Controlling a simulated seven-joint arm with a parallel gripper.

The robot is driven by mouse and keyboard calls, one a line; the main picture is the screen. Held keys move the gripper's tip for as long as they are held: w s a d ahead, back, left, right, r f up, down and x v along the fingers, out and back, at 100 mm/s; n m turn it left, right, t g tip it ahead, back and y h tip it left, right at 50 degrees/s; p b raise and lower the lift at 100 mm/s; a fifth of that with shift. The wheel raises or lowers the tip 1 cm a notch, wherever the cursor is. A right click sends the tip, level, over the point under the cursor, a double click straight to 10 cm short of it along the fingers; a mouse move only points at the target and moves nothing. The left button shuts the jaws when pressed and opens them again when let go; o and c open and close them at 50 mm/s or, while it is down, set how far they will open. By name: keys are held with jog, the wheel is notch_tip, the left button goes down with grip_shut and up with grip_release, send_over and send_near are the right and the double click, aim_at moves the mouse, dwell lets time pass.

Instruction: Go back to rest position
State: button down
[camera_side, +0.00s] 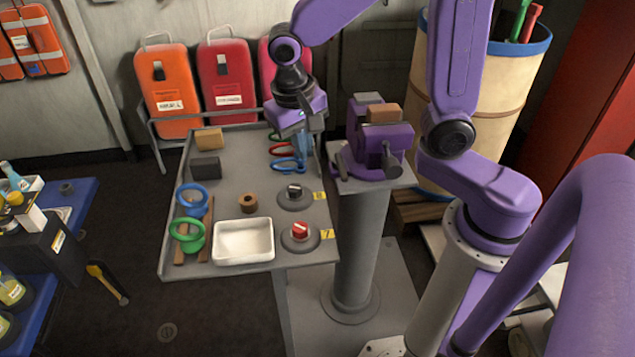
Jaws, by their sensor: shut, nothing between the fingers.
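My gripper (300,134) hangs pointing down over the far right part of the grey table (232,174). Its fingers are small and partly lost against the things behind.
On the table are a white tray (244,257), blue (191,187) and green (178,240) rings, blocks and two round knobs. A purple vise (381,142) on a pedestal stands close right. Orange and red cases stand behind the table.

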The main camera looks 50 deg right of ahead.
jog(key=s+d+n+y, duration=0.1)
jog(key=s+n, duration=0.7)
jog(key=s, duration=0.1)
jog(key=s+d+r+n+y, duration=0.1)
jog(key=s+d+n, duration=0.1)
jog(key=s+n, duration=0.6)
jog(key=shift+s+d+r, duration=0.15)
jog(key=shift+s+d, duration=0.15)
jog(key=shift+s, duration=0.15)
jog(key=c, duration=1.4)
grip_release()
jog(key=shift+s+n, duration=0.15)
jog(key=shift+n, duration=0.15)
jog(key=o, duration=0.5)
jog(key=shift+f, duration=0.2)
jog(key=o, duration=0.9)
jog(key=shift+a+f+n+h, duration=0.4)
jog(key=shift+a+f+h, duration=0.15)
jog(key=shift+f+h, duration=0.3)
notch_tip(320, 180, down, 16)
jog(key=a+n+t+h, duration=0.2)
jog(key=n+t+h, duration=0.65)
jog(key=h, duration=0.85)
jog(key=x, duration=0.9)
jog(key=shift+d+n+g, duration=0.35)
jog(key=shift+d, duration=0.1)
